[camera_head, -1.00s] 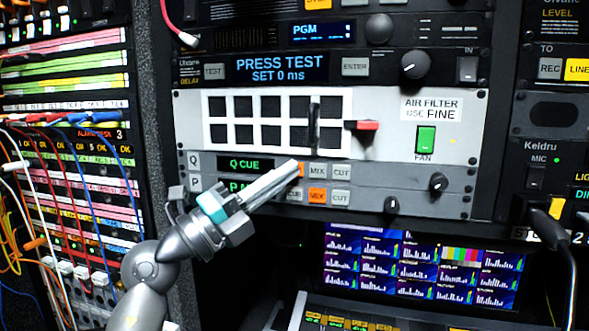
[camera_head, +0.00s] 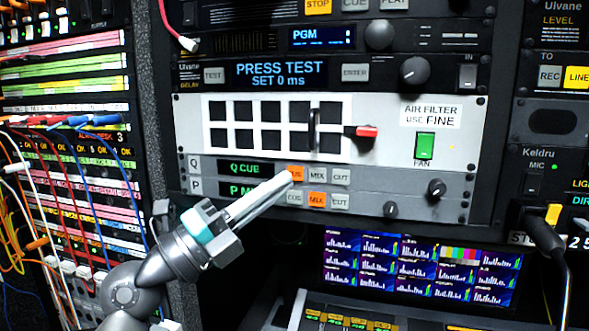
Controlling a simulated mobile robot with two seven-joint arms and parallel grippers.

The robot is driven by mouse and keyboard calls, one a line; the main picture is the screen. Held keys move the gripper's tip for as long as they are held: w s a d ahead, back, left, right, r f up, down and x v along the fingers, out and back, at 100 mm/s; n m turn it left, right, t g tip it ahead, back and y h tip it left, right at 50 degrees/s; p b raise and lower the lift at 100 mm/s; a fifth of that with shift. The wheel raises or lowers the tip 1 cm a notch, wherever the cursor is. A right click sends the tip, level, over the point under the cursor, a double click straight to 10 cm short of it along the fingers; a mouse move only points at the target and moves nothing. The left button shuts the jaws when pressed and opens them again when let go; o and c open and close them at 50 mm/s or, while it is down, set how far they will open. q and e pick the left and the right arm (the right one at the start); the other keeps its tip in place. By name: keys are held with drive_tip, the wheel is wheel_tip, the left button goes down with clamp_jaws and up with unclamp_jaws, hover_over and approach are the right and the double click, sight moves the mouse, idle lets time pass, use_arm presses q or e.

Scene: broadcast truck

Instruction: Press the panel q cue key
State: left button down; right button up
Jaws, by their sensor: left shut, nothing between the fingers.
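The Q row's CUE key (camera_head: 298,173) is lit orange, left of the grey MIX and CUT keys. The Q display (camera_head: 244,169) beside it reads "Q CUE". My left gripper (camera_head: 286,179) is shut and empty, its fingertips at the lower left edge of the Q CUE key and covering part of it. I cannot tell whether the tips touch it. My right gripper is not in view.
The P row lies just below, with its MIX key (camera_head: 317,201) lit orange and its display (camera_head: 242,190) partly hidden by my fingers. A red-tipped lever (camera_head: 366,132) and a green FAN switch (camera_head: 425,145) are above. Patch cables (camera_head: 60,190) hang at the left.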

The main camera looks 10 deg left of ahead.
use_arm(q)
drive_tip(key=s, duration=0.3)
drive_tip(key=shift+p, duration=0.35)
idle(0.4)
